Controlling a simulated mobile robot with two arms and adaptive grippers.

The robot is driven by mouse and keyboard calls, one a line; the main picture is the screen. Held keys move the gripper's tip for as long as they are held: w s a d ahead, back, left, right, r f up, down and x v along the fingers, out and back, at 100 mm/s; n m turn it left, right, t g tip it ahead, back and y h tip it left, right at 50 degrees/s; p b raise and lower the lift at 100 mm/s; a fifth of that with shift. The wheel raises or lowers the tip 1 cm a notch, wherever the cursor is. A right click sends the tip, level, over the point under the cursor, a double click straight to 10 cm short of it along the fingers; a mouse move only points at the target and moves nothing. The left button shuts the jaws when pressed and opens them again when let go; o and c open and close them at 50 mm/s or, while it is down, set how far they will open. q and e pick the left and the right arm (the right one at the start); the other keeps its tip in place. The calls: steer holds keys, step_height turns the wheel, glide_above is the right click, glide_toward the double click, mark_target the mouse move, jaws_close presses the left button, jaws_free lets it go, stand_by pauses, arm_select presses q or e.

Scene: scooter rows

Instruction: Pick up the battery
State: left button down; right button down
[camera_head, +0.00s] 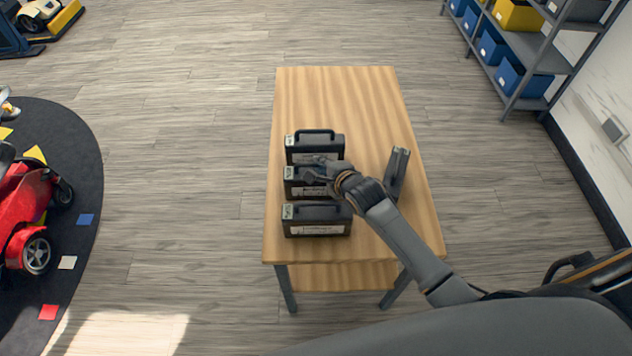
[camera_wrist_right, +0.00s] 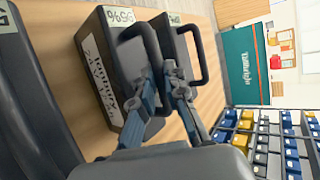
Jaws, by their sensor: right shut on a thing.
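Three dark grey batteries with looped top handles and pale labels stand in a column on the wooden table: a far one (camera_head: 312,155), a middle one (camera_head: 303,189) and a near one (camera_head: 316,222). My right gripper (camera_head: 321,172) is over the middle battery, shut on its handle. In the right wrist view my gripper (camera_wrist_right: 166,82) meets the handle of that battery (camera_wrist_right: 108,62), and the far battery (camera_wrist_right: 176,50) stands behind it. The arm hides part of the middle battery. I cannot tell whether it is off the table. My left gripper is not in view.
The table's far end is clear. A shelf with bins (camera_head: 530,50) is at the upper right. A red scooter (camera_head: 25,215) is on a dark mat at left.

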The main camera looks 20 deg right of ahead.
steer(key=shift+w+r, duration=0.15)
steer(key=shift+r, duration=0.05)
steer(key=shift+r, duration=0.1)
